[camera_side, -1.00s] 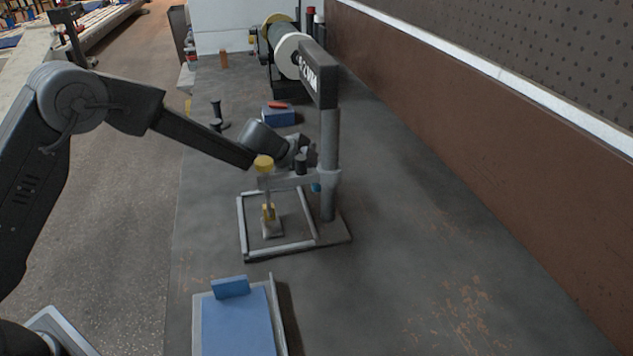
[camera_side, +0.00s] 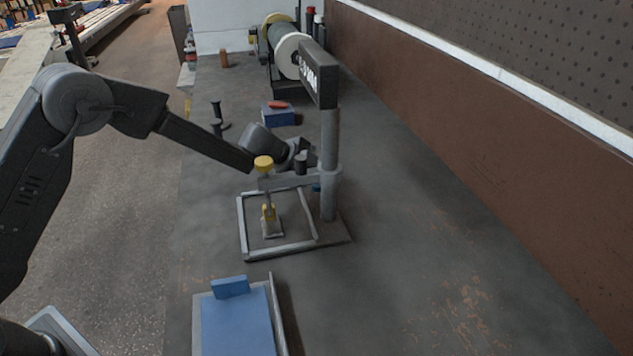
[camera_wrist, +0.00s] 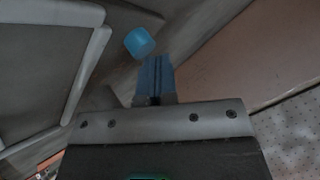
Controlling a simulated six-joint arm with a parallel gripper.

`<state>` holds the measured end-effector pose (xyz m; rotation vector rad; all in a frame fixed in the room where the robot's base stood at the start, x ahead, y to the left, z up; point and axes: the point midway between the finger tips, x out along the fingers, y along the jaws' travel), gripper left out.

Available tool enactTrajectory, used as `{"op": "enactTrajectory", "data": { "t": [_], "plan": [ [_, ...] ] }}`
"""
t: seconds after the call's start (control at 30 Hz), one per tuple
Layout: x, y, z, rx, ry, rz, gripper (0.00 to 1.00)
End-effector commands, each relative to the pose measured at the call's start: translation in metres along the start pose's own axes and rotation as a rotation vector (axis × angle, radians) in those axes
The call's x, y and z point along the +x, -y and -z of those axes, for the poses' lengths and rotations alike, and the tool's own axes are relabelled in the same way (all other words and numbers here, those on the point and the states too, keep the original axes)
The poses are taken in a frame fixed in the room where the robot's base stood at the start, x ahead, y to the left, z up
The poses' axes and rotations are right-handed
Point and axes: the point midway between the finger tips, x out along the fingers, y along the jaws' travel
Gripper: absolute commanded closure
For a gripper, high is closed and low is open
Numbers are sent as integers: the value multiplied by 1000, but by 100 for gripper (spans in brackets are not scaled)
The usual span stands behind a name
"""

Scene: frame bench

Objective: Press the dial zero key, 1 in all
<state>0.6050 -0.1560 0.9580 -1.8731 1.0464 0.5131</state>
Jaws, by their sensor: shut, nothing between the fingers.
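The dial stand has a grey column (camera_side: 329,150), a sign-like head (camera_side: 318,75) with pale marks that I cannot read, and a side arm with a yellow-capped plunger (camera_side: 264,163). A small blue key, which I take for the dial zero key, shows dimly by the column (camera_side: 317,188), partly hidden. In the wrist view the blue key (camera_wrist: 139,42) is just beyond my fingertips, slightly left. My gripper (camera_wrist: 155,62) is shut and empty. I cannot tell whether it touches the key. In the side view my gripper is largely hidden behind the stand.
A blue pad on a tray (camera_side: 236,325) is in front. A blue box with a red item (camera_side: 278,114) and a roller machine (camera_side: 282,45) stand behind. The bench to the right is clear.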

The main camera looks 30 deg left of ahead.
Motion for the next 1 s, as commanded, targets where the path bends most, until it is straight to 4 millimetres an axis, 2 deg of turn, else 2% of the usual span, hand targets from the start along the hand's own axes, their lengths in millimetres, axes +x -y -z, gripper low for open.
{"op": "enactTrajectory", "data": {
  "t": [0.4,0.83,1.0],
  "plan": [
    [-12,8,8,1,-1,0,100],
    [-14,10,10,0,-1,0,100],
    [-23,18,17,2,-2,3,100]
  ]
}}
